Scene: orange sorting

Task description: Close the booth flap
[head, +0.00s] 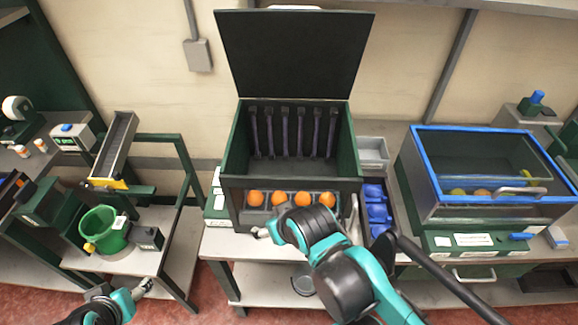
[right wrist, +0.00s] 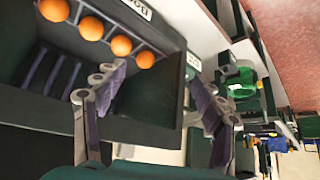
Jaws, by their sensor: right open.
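The booth (head: 361,160) is a dark green open-topped box on the middle table. Its flap (head: 295,50) is a black panel standing up at the back, tilted open, with a light handle (head: 294,7) on its top edge. Several oranges (head: 255,198) sit in a row at the booth's front; they also show in the right wrist view (right wrist: 90,28). My right gripper (head: 262,233) is just in front of the booth's lower left front, well below the flap. In the right wrist view it is open and empty (right wrist: 155,80). My left gripper (head: 143,288) is low at the left; its jaws are too small to judge.
A green bucket (head: 104,232) stands on the left table. A blue-rimmed glass-topped case (head: 412,165) stands at the right. A grey bin (head: 373,150) and blue items (head: 378,205) lie close to the booth's right side. The space above the booth is clear.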

